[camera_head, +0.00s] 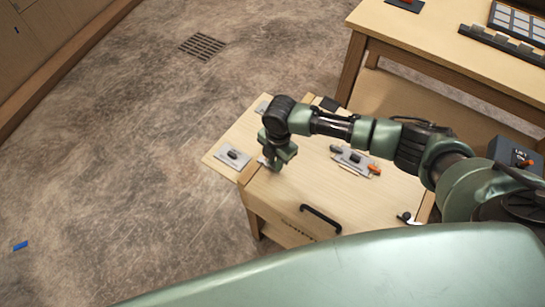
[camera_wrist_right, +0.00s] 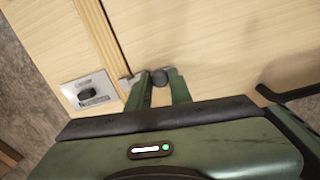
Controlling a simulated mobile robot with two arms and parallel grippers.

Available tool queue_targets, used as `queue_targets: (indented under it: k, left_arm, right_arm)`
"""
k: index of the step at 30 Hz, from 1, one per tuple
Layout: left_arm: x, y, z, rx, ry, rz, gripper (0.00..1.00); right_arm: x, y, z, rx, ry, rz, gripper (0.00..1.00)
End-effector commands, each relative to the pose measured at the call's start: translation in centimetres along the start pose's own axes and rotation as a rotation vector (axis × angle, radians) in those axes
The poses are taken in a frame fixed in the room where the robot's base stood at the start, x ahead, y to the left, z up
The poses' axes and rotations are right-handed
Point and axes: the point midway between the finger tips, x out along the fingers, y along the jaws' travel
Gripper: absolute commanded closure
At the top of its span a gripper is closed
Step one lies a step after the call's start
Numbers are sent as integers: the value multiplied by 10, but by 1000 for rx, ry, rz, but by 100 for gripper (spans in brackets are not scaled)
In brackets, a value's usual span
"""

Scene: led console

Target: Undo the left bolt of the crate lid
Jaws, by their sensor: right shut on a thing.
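The wooden crate lid (camera_head: 310,190) has a black handle (camera_head: 321,220) near its front edge. My right gripper (camera_head: 275,160) is over the left part of the lid, pointing down. In the right wrist view its two green fingers (camera_wrist_right: 158,88) are shut on a dark round knob (camera_wrist_right: 159,76), the knob of the left bolt. A bit of the bolt's metal (camera_wrist_right: 129,82) shows left of the fingers, by the seam of the lid. The fingers and hand hide most of the bolt. My left gripper is not in view.
A grey plate with a dark knob (camera_head: 233,156) sits on the board left of the lid. A grey plate with an orange lever (camera_head: 373,169) lies right of my gripper. A wooden table (camera_head: 430,35) stands behind at the right. Open floor (camera_head: 120,150) lies left.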

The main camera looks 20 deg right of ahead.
Motion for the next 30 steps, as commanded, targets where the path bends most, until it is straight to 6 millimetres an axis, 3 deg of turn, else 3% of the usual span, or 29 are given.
queue_targets:
  k: [3, 12, 13, 15, 25, 30]
  left_arm:
    - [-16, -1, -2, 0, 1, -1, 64]
    - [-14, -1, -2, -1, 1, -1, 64]
    - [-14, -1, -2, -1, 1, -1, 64]
    - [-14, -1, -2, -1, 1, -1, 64]
    - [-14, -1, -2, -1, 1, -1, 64]
    - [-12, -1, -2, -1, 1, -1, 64]
  right_arm:
    - [-5, -15, 2, 0, 1, -5, 100]
    - [0, -20, 3, 0, 0, -9, 100]
    - [0, -20, 3, 0, 0, -9, 71]
    - [0, -20, 3, 1, 0, -8, 58]
    - [-3, -18, 3, 0, 0, -4, 58]
    - [-24, -17, 4, 0, -1, 0, 58]
